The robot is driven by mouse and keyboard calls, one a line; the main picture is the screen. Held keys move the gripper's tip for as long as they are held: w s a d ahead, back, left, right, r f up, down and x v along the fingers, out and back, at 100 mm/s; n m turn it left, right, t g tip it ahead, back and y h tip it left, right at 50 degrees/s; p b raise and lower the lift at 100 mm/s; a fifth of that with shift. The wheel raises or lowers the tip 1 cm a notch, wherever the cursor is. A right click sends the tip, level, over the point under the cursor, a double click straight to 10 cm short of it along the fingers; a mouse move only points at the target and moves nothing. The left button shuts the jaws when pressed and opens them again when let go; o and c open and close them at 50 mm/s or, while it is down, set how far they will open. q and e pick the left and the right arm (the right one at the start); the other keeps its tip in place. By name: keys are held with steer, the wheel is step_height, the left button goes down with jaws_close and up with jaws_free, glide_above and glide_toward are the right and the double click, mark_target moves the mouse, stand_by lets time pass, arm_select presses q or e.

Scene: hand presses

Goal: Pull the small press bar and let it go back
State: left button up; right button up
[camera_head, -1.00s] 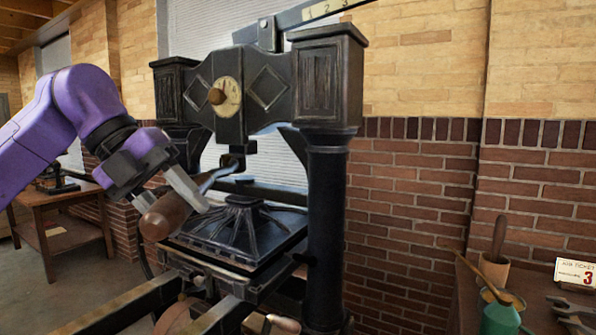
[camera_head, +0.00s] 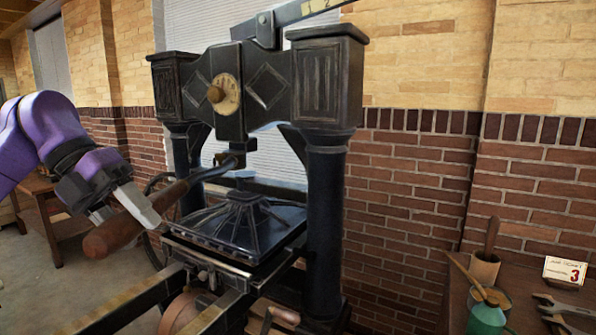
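The black hand press stands in the middle of the view. Its press bar (camera_head: 106,239) has a brown wooden grip on a dark metal rod, which runs back to a pivot between the posts. The grip points out to the left and toward me. My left gripper (camera_head: 127,217) has its pale fingers on either side of the wooden grip and appears shut on it. The contact on the far finger is partly hidden. The black platen (camera_head: 238,226) sits low between the posts. My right gripper is not in view.
The press's black post (camera_head: 327,215) stands right of the bar. Rails (camera_head: 130,298) stick out at the front left. A small table (camera_head: 60,220) stands behind my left arm.

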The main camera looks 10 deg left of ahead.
arm_select(q)
steer(key=o, duration=0.8)
steer(key=shift+c, duration=0.2)
steer(key=r+p, duration=0.1)
steer(key=s+a+r+p, duration=0.1)
steer(key=r+p, duration=0.1)
steer(key=a+r+p, duration=0.1)
steer(key=shift+s+r+p, duration=0.2)
steer(key=shift+s+p, duration=0.05)
steer(key=shift+p, duration=0.15)
steer(key=s+d+r+p, duration=0.1)
steer(key=s+r+p, duration=0.1)
steer(key=s, duration=0.7)
steer(key=s+d+r+p, duration=0.1)
steer(key=s+r+p, duration=0.2)
steer(key=s, duration=0.6)
steer(key=shift+s+r, duration=0.35)
steer(key=shift+r, duration=0.35)
